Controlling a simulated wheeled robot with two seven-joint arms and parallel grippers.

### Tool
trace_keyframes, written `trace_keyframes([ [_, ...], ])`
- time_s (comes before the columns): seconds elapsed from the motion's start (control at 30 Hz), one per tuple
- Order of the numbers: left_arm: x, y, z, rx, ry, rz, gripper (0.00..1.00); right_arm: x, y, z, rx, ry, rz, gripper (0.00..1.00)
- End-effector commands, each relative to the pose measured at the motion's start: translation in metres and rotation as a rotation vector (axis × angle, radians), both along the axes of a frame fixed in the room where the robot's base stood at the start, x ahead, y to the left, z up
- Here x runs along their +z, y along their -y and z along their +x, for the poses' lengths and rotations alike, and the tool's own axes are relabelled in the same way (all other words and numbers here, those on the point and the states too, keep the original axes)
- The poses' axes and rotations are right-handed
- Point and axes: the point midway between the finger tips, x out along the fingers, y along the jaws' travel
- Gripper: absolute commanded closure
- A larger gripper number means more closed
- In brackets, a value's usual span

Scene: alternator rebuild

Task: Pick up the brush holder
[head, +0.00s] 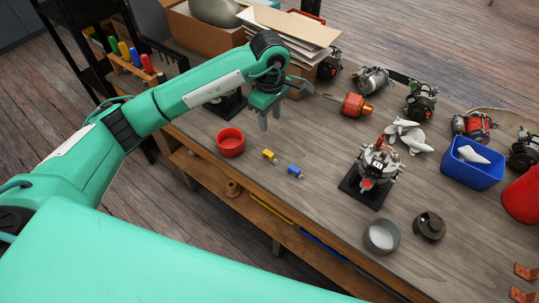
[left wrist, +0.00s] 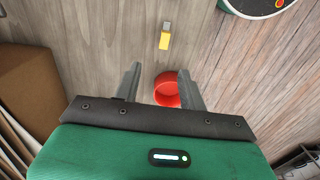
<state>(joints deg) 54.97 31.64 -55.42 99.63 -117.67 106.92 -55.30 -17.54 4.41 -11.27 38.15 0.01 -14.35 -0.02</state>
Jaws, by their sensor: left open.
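Two small parts lie on the workbench and look like brush holders: a yellow one (head: 269,156) and a blue one (head: 295,171). I cannot tell which one the task means. The yellow part also shows in the left wrist view (left wrist: 165,36), with a pale grey end, beyond the fingertips. My left gripper (head: 270,118) is open and empty, fingers pointing down above the bench, behind the yellow part in the head view. In the left wrist view its two fingers (left wrist: 159,82) stand apart, with a red bowl (left wrist: 167,90) showing between them. My right gripper is not in view.
The red bowl (head: 230,142) stands left of the yellow part. An alternator on a black stand (head: 374,172), a grey dish (head: 381,237) and a blue bin (head: 472,170) are to the right. Cardboard boxes (head: 205,27) stand at the back. Bench around the small parts is clear.

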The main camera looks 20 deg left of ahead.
Motion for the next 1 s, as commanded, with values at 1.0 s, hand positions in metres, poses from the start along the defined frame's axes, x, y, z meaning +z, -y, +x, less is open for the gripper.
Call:
trace_keyframes([
  [1.0, -0.128, -0.009, -0.007, 0.002, -0.005, 0.005, 0.58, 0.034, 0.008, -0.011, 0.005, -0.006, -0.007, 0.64],
])
